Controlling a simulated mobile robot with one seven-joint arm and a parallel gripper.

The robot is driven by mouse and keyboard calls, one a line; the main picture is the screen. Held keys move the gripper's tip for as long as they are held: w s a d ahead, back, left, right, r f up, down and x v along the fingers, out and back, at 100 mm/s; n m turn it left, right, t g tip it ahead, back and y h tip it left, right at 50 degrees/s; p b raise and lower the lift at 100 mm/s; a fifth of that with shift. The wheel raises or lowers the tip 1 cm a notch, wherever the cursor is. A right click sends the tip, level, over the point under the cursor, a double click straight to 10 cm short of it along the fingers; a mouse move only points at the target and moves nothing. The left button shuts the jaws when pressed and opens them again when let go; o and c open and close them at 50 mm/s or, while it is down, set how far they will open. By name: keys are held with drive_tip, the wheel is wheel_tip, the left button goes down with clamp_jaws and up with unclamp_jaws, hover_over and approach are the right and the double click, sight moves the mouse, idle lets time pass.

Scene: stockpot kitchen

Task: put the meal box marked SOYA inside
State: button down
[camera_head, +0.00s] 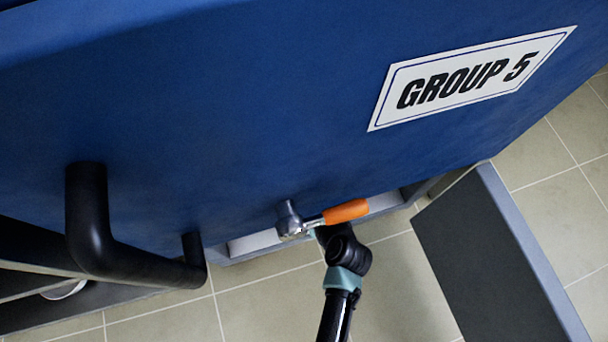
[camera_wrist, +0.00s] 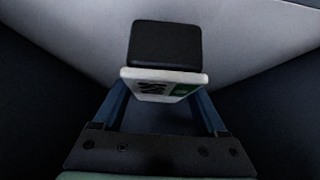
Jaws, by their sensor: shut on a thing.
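In the wrist view my gripper (camera_wrist: 162,92) has its two blue fingers on either side of a meal box (camera_wrist: 165,45) and is shut on it. The box shows a black body and a white front edge with a green patch and dark lettering that I cannot read as SOYA or otherwise. Dark walls flank it, and a pale grey surface lies beyond. In the head view my arm reaches up to a low opening (camera_head: 262,238) under a large blue unit (camera_head: 240,100). My gripper and the box are hidden there.
The blue unit bears a "GROUP 5" sign (camera_head: 472,80). A lever with an orange handle (camera_head: 346,211) sits close to my wrist. A grey panel (camera_head: 495,265) stands out on the right. A black bent pipe or handle (camera_head: 90,220) is at left. Tiled floor shows below.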

drive_tip(key=w+b, duration=0.1)
drive_tip(key=w, duration=0.1)
drive_tip(key=w+a, duration=0.1)
drive_tip(key=w, duration=0.1)
drive_tip(key=w+a+b, duration=0.1)
drive_tip(key=w, duration=0.2)
drive_tip(key=shift+a+b, duration=0.1)
drive_tip(key=shift+b, duration=0.2)
wheel_tip(320, 180, down, 4)
drive_tip(key=b, duration=0.3)
drive_tip(key=shift+r, duration=0.25)
drive_tip(key=shift+f, duration=0.1)
unclamp_jaws()
drive_tip(key=shift+s, duration=0.1)
